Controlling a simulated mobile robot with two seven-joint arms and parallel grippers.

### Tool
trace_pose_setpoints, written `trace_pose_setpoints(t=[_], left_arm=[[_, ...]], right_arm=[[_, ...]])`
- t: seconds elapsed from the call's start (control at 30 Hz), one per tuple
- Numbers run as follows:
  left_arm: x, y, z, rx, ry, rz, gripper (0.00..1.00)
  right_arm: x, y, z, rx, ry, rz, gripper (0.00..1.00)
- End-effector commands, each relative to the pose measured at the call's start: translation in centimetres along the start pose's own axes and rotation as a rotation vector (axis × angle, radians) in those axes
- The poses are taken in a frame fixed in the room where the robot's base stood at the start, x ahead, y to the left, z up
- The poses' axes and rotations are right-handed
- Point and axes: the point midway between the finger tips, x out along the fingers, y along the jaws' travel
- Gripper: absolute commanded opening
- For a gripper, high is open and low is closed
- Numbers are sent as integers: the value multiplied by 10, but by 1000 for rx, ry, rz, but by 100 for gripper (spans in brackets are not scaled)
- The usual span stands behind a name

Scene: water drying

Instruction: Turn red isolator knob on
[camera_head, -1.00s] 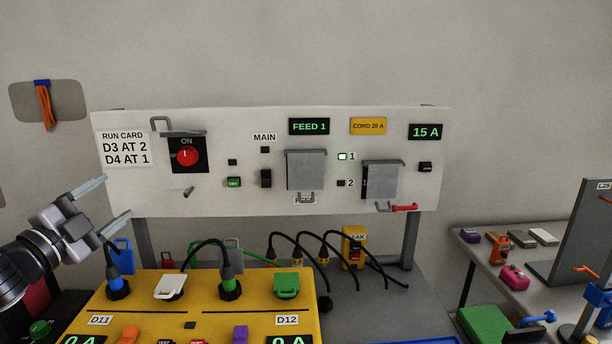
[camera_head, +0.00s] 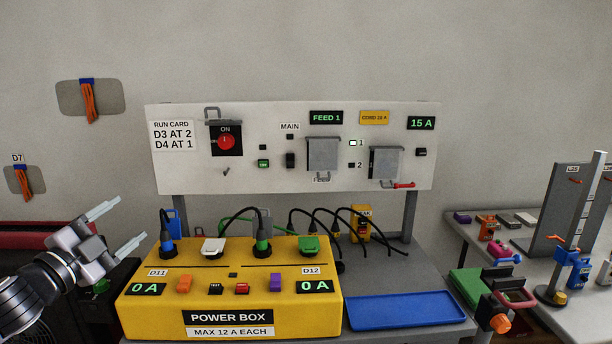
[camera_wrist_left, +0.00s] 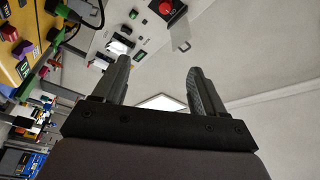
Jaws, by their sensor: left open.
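The red isolator knob (camera_head: 226,142) sits on a black plate marked ON, at the left of the white wall panel (camera_head: 290,186). My right gripper is not in view.
A yellow power box (camera_head: 230,300) with plugs and cables stands below the panel. A blue tray (camera_head: 405,311) lies to its right. A side table (camera_head: 460,228) with tools is at the right.

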Motion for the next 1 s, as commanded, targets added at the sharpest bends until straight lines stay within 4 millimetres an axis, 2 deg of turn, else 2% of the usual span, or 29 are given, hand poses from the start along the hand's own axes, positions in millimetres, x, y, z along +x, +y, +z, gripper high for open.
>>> trace_pose_setpoints(t=[0.03, 0.17, 0.27, 0.4, 0.47, 0.6, 0.8, 0.9, 1.0], left_arm=[[-3, 27, 1, -53, -9, 27, 71], [-15, 88, 2, -178, -40, 85, 71], [-31, 139, 1, -293, -80, 131, 71], [-64, 210, 0, -464, -162, 190, 71], [-81, 238, -1, -535, -203, 212, 71], [-128, 297, -5, -698, -321, 256, 71], [-204, 365, -13, -907, -523, 296, 71], [-238, 388, -17, -982, -615, 306, 71], [-262, 402, -20, -1031, -683, 310, 71]], right_arm=[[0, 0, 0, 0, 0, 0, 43], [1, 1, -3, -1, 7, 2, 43], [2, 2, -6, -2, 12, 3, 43], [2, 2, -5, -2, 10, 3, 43], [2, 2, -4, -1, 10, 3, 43], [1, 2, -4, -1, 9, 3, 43], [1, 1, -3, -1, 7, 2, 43], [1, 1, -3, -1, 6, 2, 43], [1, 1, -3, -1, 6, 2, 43]])
